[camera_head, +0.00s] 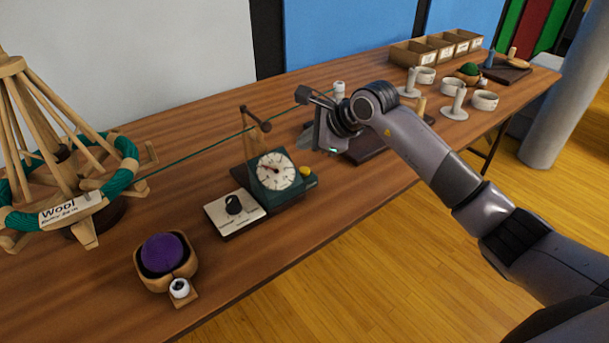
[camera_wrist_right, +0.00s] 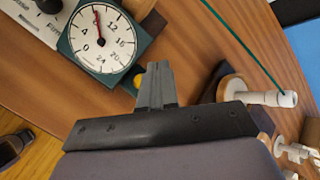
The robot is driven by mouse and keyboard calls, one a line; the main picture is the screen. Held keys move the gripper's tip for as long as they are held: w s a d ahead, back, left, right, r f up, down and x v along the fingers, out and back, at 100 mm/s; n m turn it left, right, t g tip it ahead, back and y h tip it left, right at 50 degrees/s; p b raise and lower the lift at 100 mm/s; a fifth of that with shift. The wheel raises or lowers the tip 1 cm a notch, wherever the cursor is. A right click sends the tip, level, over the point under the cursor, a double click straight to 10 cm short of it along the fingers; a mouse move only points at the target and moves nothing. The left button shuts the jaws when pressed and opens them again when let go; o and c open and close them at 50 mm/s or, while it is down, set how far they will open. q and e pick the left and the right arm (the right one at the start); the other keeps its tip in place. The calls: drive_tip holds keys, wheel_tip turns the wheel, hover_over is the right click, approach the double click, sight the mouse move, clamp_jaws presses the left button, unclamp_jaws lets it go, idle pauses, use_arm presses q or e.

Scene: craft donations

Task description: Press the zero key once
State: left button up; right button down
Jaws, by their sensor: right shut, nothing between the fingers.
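The counter (camera_head: 284,178) is a dark green box with a round white dial and a red hand. A yellow key (camera_head: 305,171) sticks out of its right side, probably the zero key. In the right wrist view the dial (camera_wrist_right: 103,38) is at the top left, and the yellow key (camera_wrist_right: 138,81) is partly hidden behind my finger. My right gripper (camera_head: 323,143) is shut and empty, above and to the right of the counter. Its closed fingers (camera_wrist_right: 157,85) appear beside the yellow key in the wrist view; I cannot tell whether they touch it. My left gripper is not in view.
A white panel with a black knob (camera_head: 234,205) is left of the counter. A green thread runs above the counter from the wooden wool swift (camera_head: 118,180). A purple ball (camera_head: 162,253) sits in a wooden bowl at the front. Boxes (camera_head: 420,52) stand at the far right.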

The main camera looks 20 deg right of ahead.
sight(307, 171)
wheel_tip(307, 171, down, 3)
drive_tip(key=shift+b, duration=0.75)
drive_tip(key=shift+f+b, duration=0.3)
drive_tip(key=shift+f, duration=0.15)
idle(1.0)
drive_tip(key=shift+f+b, duration=0.4)
drive_tip(key=shift+f, duration=0.1)
drive_tip(key=shift+f+b, duration=0.35)
drive_tip(key=shift+f, duration=0.1)
idle(0.4)
drive_tip(key=shift+r, duration=0.1)
drive_tip(key=shift+r+p, duration=0.55)
drive_tip(key=shift+r, duration=0.3)
